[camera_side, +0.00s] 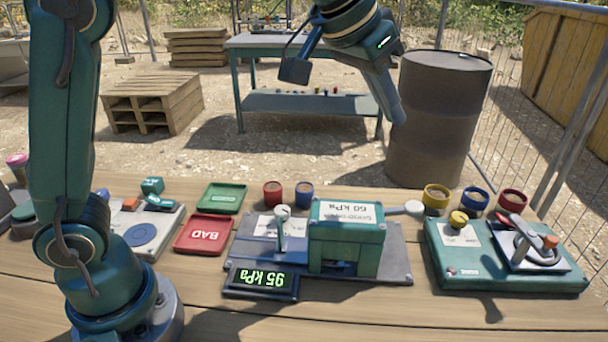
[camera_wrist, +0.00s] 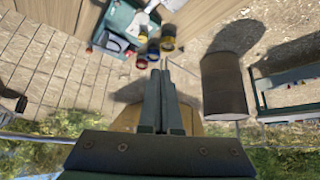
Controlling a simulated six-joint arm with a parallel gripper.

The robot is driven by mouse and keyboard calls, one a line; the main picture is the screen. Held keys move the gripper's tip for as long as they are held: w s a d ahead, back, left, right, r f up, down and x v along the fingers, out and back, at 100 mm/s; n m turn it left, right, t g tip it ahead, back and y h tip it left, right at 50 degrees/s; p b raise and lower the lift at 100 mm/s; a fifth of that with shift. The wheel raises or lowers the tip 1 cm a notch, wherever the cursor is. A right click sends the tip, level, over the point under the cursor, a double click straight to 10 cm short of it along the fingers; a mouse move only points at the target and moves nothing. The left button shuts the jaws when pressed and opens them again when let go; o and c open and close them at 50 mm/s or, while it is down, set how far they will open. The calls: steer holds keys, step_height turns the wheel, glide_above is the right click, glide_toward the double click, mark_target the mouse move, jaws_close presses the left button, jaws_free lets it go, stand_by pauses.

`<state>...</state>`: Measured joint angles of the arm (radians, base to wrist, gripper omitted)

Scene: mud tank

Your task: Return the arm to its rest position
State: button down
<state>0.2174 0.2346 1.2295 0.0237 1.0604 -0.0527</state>
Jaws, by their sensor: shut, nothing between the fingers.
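My gripper (camera_side: 397,112) hangs high above the far side of the work table, in front of the rusty drum, well clear of the things on the table. In the wrist view my gripper (camera_wrist: 161,72) shows its fingers together with nothing between them. My arm reaches in from the top of the side view, and my base stands at the lower left. The rest position itself is not marked in either view.
A green box device (camera_side: 345,240) with a "95 kPa" display (camera_side: 262,281) stands mid-table. A green clamp unit (camera_side: 505,262) is at right, with coloured cups behind. A red BAD tray (camera_side: 202,234) and green tray (camera_side: 222,198) lie left. The drum (camera_side: 437,115) stands beyond the table.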

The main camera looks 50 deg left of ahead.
steer(key=s+a+r+n, duration=0.1)
steer(key=s+a, duration=0.4)
steer(key=s, duration=0.3)
steer(key=s+a+f+n+g+y, duration=0.1)
steer(key=s+a+f, duration=0.2)
steer(key=s+f, duration=0.8)
steer(key=shift+s+f, duration=0.15)
steer(key=shift+s, duration=1.05)
